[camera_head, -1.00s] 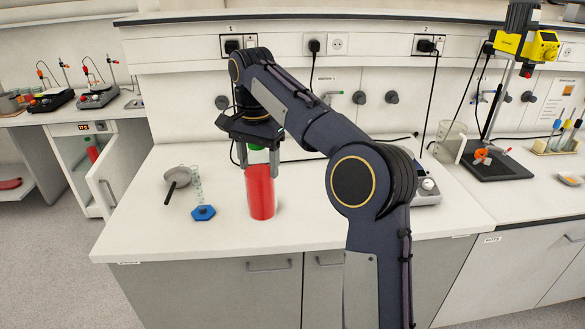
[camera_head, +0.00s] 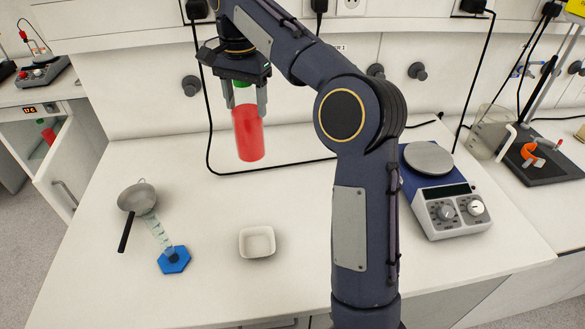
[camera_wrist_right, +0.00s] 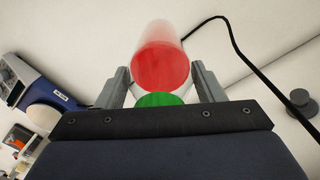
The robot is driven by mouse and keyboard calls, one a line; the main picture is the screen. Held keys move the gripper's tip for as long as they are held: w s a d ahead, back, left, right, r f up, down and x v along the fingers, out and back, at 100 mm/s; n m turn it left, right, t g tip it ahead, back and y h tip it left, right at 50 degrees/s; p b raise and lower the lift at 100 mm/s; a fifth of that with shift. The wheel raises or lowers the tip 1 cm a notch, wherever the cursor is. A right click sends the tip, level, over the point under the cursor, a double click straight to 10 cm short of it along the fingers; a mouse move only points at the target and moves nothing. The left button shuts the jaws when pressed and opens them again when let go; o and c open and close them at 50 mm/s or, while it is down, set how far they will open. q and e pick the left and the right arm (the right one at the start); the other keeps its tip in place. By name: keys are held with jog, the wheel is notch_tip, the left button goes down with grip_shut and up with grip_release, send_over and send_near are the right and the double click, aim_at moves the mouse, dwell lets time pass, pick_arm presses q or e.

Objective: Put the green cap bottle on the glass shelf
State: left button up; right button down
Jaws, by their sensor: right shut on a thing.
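The green cap bottle (camera_head: 248,135) has a clear body with red juice and a green cap at its top. My right gripper (camera_head: 247,102) is shut around its upper part and holds it nearly upright above the white bench. In the right wrist view the bottle (camera_wrist_right: 160,62) sits between both fingers, with the green cap (camera_wrist_right: 160,99) close to the palm. At the left, an open cabinet (camera_head: 62,172) with a small display holds another red bottle (camera_head: 47,132) with a green top. A glass shelf inside it cannot be made out clearly. My left gripper is out of view.
The open cabinet door (camera_head: 70,165) juts beside the bench's left edge.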

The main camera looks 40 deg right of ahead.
jog(key=s+d+f+b, duration=0.3)
jog(key=s+d+f, duration=0.6)
jog(key=f, duration=0.3)
jog(key=shift+s+d+f, duration=0.35)
jog(key=shift+s+d, duration=0.05)
jog(key=shift+d, duration=0.05)
jog(key=shift+f, duration=0.15)
jog(key=shift+c, duration=1.8)
grip_release()
